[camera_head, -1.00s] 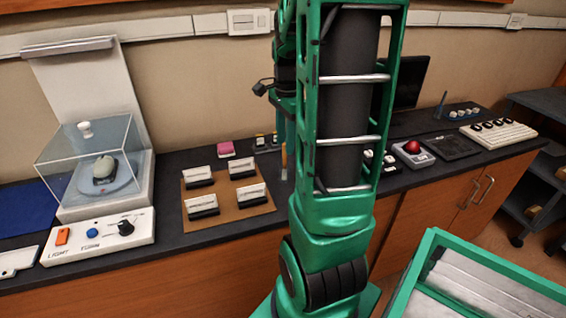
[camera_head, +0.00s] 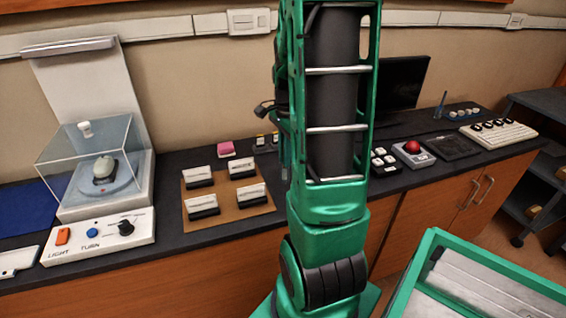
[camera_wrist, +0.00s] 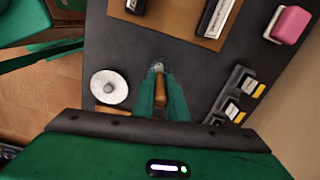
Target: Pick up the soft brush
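My gripper (camera_wrist: 160,80) points down over the dark counter in the wrist view, with its two green fingers close together. A narrow brown, handle-like piece (camera_wrist: 160,94) with a pale tip shows between the fingers; it looks like the soft brush. I cannot tell whether the fingers press on it or only stand on both sides of it. In the head view my arm hides most of this spot, and only a sliver of the gripper (camera_head: 285,158) shows left of the arm.
A white disc with a grey knob (camera_wrist: 108,88) lies left of the fingers. A glass case (camera_head: 88,160) stands left. A green-framed cart (camera_head: 425,262) is front right.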

